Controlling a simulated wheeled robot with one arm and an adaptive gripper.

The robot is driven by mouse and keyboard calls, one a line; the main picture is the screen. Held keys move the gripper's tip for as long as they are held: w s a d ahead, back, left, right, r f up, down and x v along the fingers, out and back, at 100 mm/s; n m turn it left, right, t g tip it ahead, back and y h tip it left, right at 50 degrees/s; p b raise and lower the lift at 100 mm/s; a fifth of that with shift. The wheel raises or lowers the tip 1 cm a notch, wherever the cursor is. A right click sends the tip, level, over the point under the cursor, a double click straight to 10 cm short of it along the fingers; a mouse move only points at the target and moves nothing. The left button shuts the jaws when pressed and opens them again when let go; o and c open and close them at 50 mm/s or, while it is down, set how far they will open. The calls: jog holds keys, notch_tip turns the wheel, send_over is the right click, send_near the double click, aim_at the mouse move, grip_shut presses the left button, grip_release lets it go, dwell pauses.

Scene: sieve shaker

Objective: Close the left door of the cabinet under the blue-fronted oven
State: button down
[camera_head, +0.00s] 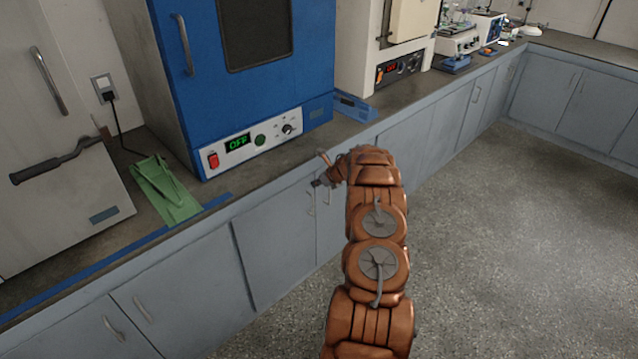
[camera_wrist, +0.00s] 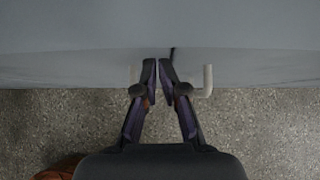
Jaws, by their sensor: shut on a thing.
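The blue-fronted oven (camera_head: 262,60) stands on the counter. Below it is a grey cabinet; its left door (camera_head: 272,245) looks flush or nearly flush with the front, and a small gap is hard to judge. The left door's handle (camera_head: 310,203) shows just left of my gripper (camera_head: 321,183). In the wrist view, my gripper (camera_wrist: 160,64) points at the dark seam between the doors. Its fingers are almost together; whatever they hold is hidden. The left handle (camera_wrist: 133,74) is partly behind the left finger. The right handle (camera_wrist: 207,80) is clear of the right finger.
A green object (camera_head: 166,190) lies on the counter left of the oven. A grey appliance (camera_head: 55,150) with a dark lever stands at far left. More cabinets (camera_head: 570,98) line the back right. The speckled floor (camera_head: 510,240) is clear on the right.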

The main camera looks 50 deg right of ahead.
jog(key=shift+w+a+r, duration=0.15)
jog(key=shift+w+r, duration=0.4)
jog(key=shift+w, duration=0.05)
jog(key=shift+s+r, duration=0.25)
jog(key=shift+r, duration=0.1)
jog(key=s+f+v, duration=0.1)
jog(key=v, duration=0.6)
jog(key=shift+s, duration=0.2)
